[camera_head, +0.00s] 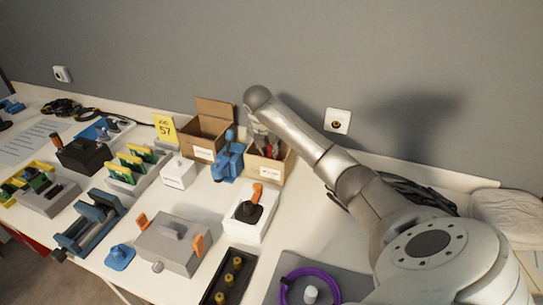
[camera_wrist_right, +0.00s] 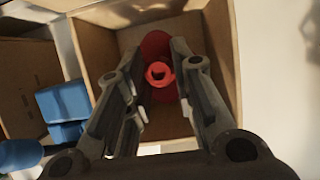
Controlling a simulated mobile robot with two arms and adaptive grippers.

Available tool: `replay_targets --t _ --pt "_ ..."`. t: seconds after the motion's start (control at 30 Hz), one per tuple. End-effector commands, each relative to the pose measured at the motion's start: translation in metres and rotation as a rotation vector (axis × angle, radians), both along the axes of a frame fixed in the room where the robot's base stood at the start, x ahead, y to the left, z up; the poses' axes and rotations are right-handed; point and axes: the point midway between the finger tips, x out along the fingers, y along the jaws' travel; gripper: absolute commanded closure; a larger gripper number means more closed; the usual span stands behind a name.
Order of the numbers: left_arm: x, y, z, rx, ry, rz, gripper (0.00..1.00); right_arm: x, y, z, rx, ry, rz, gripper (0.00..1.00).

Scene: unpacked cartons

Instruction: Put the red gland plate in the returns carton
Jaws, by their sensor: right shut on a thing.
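The red gland plate (camera_wrist_right: 154,46) is a round red piece with a raised ring. It shows between the fingers of my right gripper (camera_wrist_right: 157,88) in the right wrist view. The gripper is shut on it and points down into the open right-hand carton (camera_wrist_right: 92,38). In the head view, this carton (camera_head: 266,172) stands near the wall, with my right gripper (camera_head: 266,148) at its mouth. The plate is mostly hidden there. I cannot tell whether it touches the carton floor. The carton's label is too small to read. My left gripper is out of view.
A second open carton (camera_head: 203,142) stands to the left, beside a yellow sign (camera_head: 165,128). A blue clamp-like fixture (camera_head: 229,162) stands just in front of the cartons. A white box with an orange-handled part (camera_head: 252,212) is nearer. The table is crowded to the left.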

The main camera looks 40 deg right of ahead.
Motion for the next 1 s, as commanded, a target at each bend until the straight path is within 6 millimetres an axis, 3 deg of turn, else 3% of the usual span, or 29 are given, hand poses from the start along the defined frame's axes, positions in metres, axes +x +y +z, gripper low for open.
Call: replay_targets --t 0.4,0.77,0.8,0.93,1.0 --pt "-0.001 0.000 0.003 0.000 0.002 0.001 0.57 0.000 0.000 -0.045 0.002 0.001 0.001 1.00" --pt "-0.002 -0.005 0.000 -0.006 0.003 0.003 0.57 0.000 0.000 -0.050 -0.001 -0.001 0.001 1.00" --pt "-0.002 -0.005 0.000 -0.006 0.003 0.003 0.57 0.000 0.000 -0.049 0.000 0.000 0.001 0.74" --pt "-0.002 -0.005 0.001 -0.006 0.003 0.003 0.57 0.000 0.000 -0.049 0.000 0.000 0.001 0.58" --pt "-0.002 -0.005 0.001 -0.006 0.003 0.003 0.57 0.000 0.000 -0.049 0.000 0.000 0.001 0.55"
